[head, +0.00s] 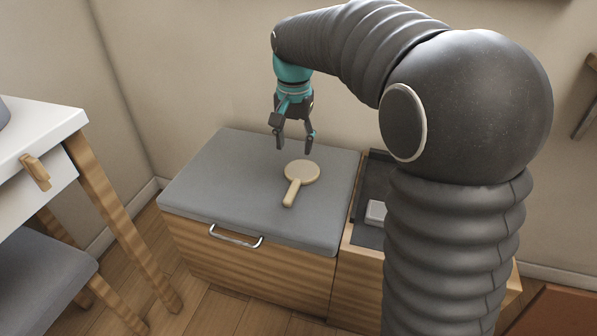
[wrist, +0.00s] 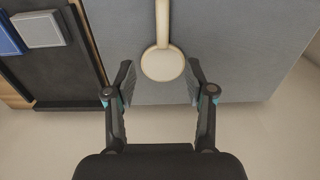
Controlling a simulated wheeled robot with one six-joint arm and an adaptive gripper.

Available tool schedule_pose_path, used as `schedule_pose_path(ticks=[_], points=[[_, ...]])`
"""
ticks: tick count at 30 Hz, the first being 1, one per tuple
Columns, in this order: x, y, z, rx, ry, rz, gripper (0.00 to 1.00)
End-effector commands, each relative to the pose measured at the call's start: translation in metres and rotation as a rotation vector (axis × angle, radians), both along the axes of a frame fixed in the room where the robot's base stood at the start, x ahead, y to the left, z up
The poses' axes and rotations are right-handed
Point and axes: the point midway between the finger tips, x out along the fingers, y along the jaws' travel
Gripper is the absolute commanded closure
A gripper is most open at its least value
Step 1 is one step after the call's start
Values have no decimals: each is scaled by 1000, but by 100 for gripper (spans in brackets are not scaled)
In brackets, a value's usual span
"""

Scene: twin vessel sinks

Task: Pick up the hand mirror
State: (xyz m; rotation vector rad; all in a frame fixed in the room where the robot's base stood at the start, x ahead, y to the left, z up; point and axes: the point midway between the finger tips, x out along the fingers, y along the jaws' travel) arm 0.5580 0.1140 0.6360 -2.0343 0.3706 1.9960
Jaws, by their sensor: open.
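The hand mirror (head: 301,173) is pale tan with a round head and a straight handle. It lies flat on the grey cushioned top (head: 225,172) of a wooden cabinet, its handle toward the cabinet front. My gripper (head: 294,146) points down above and just behind the mirror's head, apart from it. In the wrist view the mirror's round head (wrist: 162,63) lies just beyond and between the fingertips of my gripper (wrist: 160,82). The fingers are spread and empty. The handle runs out of the top of the wrist view.
A dark recessed tray (head: 367,203) right of the cushion holds a light grey box (head: 376,212); a blue item (wrist: 8,38) shows beside that box in the wrist view. A white table (head: 45,135) stands at left. The wall is close behind the cushion.

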Motion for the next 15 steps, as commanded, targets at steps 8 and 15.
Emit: schedule_pose_path(ticks=[8,15], points=[[11,8,-25,-5,24,-19,46],[10,7,-69,-5,24,-18,46]])
